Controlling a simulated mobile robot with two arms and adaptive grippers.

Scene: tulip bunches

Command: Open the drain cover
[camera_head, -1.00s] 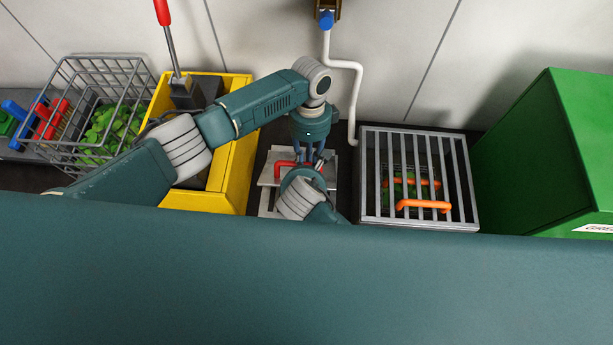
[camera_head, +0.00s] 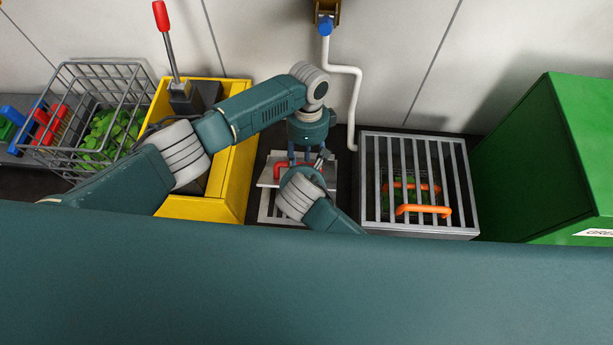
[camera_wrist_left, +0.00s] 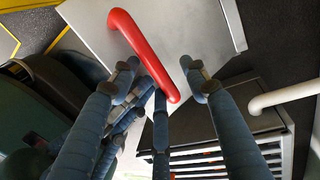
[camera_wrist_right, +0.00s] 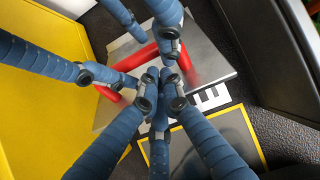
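The drain cover (camera_head: 266,181) is a pale metal plate on the floor, lying skewed over a pale slotted grate (camera_head: 267,211). I cannot tell whether it is raised. Its red handle (camera_head: 280,172) shows large in the left wrist view (camera_wrist_left: 140,52) and partly behind fingers in the right wrist view (camera_wrist_right: 142,54). My left gripper (camera_head: 309,157) points down above the plate, its fingers spread, with the handle's near end between them in the left wrist view. My right gripper (camera_wrist_right: 162,92) is close beside the left fingers, its fingertips drawn together; no object shows between them.
A yellow bin (camera_head: 236,176) with a red-tipped lever (camera_head: 161,18) stands left. A barred box (camera_head: 421,233) with orange handles (camera_head: 423,210) is right, and a green cabinet (camera_head: 546,160) beyond. A white pipe (camera_head: 357,95) runs down the wall. A wire basket (camera_head: 100,66) is far left.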

